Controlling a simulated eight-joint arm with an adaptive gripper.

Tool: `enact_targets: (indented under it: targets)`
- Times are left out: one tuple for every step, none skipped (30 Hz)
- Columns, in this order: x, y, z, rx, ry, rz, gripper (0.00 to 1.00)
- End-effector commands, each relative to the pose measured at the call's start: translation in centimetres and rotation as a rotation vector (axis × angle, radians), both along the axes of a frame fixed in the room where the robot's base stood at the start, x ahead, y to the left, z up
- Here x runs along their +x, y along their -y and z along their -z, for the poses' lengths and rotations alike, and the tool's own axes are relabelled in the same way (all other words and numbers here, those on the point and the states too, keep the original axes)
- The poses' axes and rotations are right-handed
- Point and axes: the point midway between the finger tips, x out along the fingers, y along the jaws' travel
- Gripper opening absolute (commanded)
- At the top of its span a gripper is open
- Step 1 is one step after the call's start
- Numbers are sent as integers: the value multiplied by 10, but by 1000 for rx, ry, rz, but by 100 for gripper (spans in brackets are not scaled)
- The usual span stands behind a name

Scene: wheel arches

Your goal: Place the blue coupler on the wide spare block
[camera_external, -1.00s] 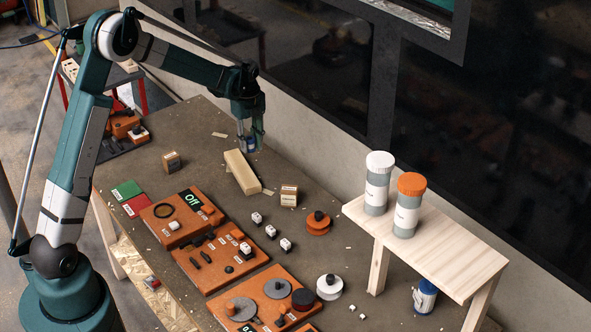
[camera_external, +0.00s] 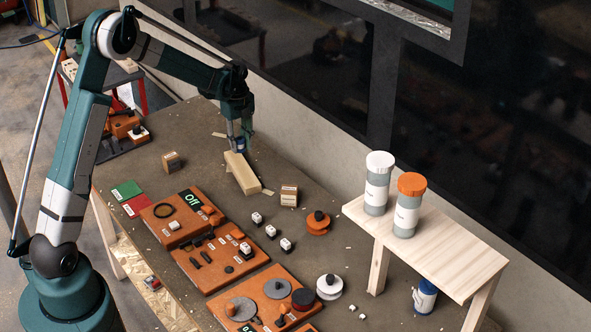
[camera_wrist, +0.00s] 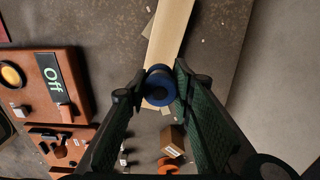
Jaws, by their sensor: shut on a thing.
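The blue coupler (camera_wrist: 158,77) is held between the two fingers of my gripper (camera_wrist: 157,88) in the wrist view. My gripper (camera_external: 238,141) is shut on it and points down. The wide spare block is a long pale wooden block (camera_external: 243,175) lying on the table; it also shows in the wrist view (camera_wrist: 172,32). The coupler is over the block in the wrist view and near its far end in the external view. I cannot tell whether it touches the block.
A small tan box (camera_external: 171,161) stands left of the block, and another (camera_external: 289,195) stands to its right. Orange panels (camera_external: 205,250) with several parts lie nearer. A wooden shelf (camera_external: 440,250) with two jars stands at right.

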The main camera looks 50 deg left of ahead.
Motion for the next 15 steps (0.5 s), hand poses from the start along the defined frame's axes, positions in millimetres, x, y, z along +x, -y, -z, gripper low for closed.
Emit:
enact_targets:
  targets:
    - [0,0,8,0,0,0,16]
    - [1,0,12,0,0,0,16]
    - [1,0,18,0,0,0,16]
    - [0,0,23,0,0,0,16]
    - [0,0,26,0,0,0,16]
    - [0,0,31,0,0,0,16]
    - [0,0,34,0,0,0,16]
    - [0,0,36,0,0,0,16]
    - [0,0,39,0,0,0,16]
    - [0,0,40,0,0,0,16]
    - [0,0,41,0,0,0,16]
    - [0,0,42,0,0,0,16]
    - [0,0,42,0,0,0,16]
    - [0,0,42,0,0,0,16]
    - [0,0,42,0,0,0,16]
